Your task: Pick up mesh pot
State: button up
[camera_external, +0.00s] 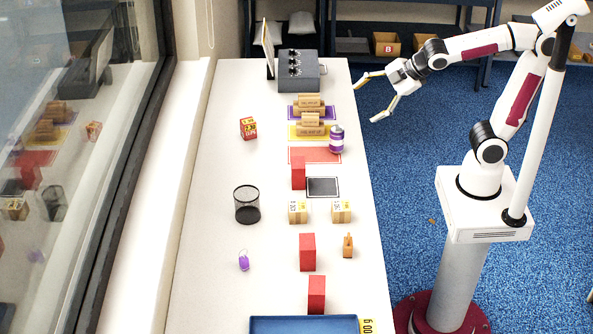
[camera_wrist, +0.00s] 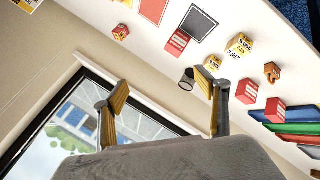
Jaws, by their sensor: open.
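The mesh pot (camera_external: 247,204) is a black, open-topped wire cup standing upright on the left half of the white table (camera_external: 205,240). It looks empty. In the wrist view the mesh pot (camera_wrist: 187,79) appears small and far off, just left of the right finger. My gripper (camera_external: 365,102) is open and empty, raised near the table's right edge towards the far end, well away from the pot. Its two spread fingers also show in the wrist view (camera_wrist: 162,82).
Several red boxes (camera_external: 307,252) and cardboard cartons (camera_external: 297,212) stand right of the pot. A purple item (camera_external: 243,260) lies in front of it. A purple-banded can (camera_external: 336,139) and a grey device (camera_external: 299,70) are farther back. The table left of the pot is clear.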

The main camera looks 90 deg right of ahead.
aim_at(254, 188)
jog(key=w+f+n+t+y, duration=0.2)
jog(key=w+n+t+y, duration=0.15)
jog(key=w+n, duration=1.85)
jog(key=w+a+f+n+y, duration=0.2)
jog(key=w+a+f+n, duration=0.1)
jog(key=f+n, duration=0.2)
jog(key=w+a+f+n+g+y, duration=0.1)
jog(key=w+a+f+n+y, duration=0.2)
jog(key=f, duration=0.5)
jog(key=w+a+f+n+g+y, duration=0.1)
jog(key=w+a+f+n+y, duration=0.2)
jog(key=f+n, duration=0.4)
jog(key=shift+w+a+f+g+y, duration=0.1)
jog(key=shift+w+f+g+y, duration=0.05)
jog(key=shift+w, duration=0.3)
jog(key=shift+w+a+f+g+y, duration=0.1)
jog(key=shift+w, duration=0.3)
jog(key=shift+x, duration=1.3)
